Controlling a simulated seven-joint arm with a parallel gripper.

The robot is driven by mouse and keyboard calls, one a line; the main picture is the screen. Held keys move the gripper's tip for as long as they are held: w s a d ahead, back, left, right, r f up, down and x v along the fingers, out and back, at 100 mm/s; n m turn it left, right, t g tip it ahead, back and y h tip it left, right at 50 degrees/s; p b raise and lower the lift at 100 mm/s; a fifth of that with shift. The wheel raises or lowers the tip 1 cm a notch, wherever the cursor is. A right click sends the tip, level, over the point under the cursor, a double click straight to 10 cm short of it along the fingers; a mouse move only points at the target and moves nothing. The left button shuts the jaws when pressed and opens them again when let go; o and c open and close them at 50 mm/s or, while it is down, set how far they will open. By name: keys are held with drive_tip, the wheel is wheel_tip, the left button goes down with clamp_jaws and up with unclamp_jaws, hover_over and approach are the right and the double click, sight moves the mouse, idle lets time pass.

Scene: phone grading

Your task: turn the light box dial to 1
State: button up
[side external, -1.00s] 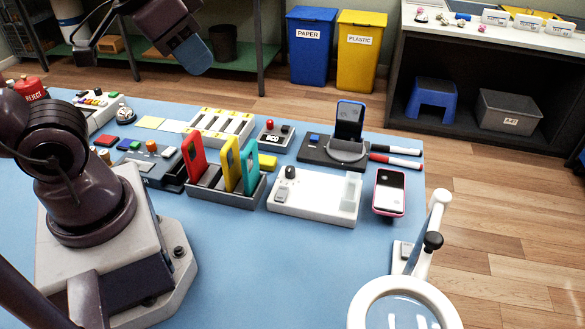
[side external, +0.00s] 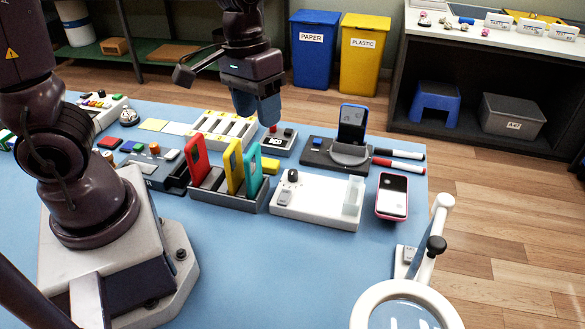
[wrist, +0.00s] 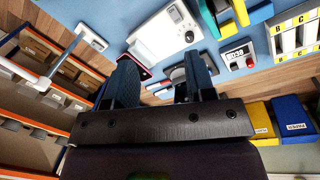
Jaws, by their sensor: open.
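A low white box (side external: 318,209), which looks like the light box, lies on the blue mat with a dark dial (side external: 292,175) at its back left. The dial's setting is too small to read. The white box also shows near the top of the wrist view (wrist: 150,42), with a dark knob (wrist: 189,36) on it. My gripper (side external: 257,110) is open and empty, pointing down above the back of the table, behind and left of the dial and well apart from it. Its two blue fingers (wrist: 162,78) stand apart in the wrist view.
A grey rack (side external: 228,198) with red, yellow and turquoise phones stands left of the white box. A phone stand (side external: 330,158) is behind it, and a pink-edged phone (side external: 392,195) lies to its right. A magnifier lamp (side external: 408,300) stands front right.

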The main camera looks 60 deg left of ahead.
sight(293, 171)
drive_tip(key=w+a+f+n+y, duration=0.1)
drive_tip(key=w+a+f+n, duration=0.5)
drive_tip(key=w+f, duration=0.25)
drive_tip(key=f, duration=0.8)
drive_tip(key=w+f, duration=0.1)
drive_tip(key=f, duration=0.3)
drive_tip(key=shift+d+f, duration=0.25)
drive_tip(key=shift+f, duration=0.05)
drive_tip(key=c, duration=0.9)
